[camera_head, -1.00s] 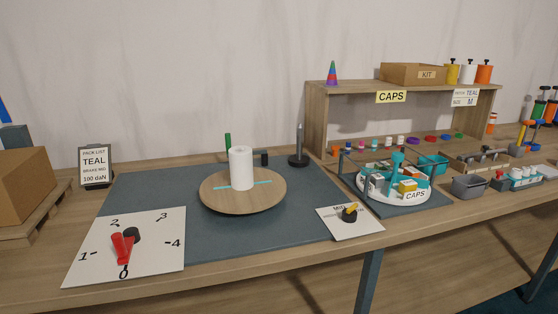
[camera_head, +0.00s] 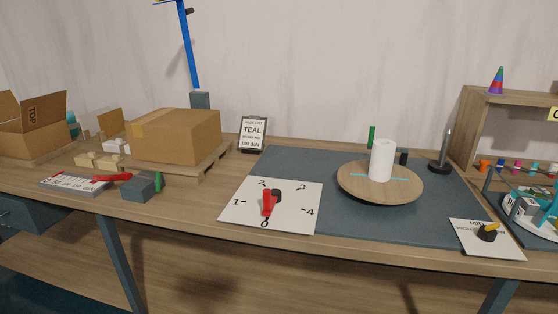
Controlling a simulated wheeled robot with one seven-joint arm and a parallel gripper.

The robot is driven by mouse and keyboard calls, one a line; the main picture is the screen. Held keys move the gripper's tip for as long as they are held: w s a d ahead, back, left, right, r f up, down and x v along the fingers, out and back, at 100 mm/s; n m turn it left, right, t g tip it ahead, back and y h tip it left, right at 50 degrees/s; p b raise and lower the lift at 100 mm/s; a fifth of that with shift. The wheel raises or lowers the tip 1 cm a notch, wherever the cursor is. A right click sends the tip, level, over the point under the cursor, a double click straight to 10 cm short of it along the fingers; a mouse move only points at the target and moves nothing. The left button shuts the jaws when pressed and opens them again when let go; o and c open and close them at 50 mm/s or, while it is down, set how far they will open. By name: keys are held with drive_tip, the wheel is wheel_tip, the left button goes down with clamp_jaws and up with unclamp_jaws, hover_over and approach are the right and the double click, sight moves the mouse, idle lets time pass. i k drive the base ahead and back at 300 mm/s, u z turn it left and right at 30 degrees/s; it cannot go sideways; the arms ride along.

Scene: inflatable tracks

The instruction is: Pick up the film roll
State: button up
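A white upright roll (camera_head: 381,160), which looks like the film roll, stands on a round wooden turntable (camera_head: 352,190) with a teal line across it. The turntable sits on a dark blue-grey mat (camera_head: 310,165) on the workbench. Nothing touches the roll. My gripper is not in view.
A dial board (camera_head: 290,215) with a red lever lies left of the turntable; a small card with a black and yellow knob (camera_head: 487,232) lies right. A closed carton (camera_head: 190,135) sits on a pallet, left.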

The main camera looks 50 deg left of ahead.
sight(382, 151)
drive_tip(key=u, duration=2.25)
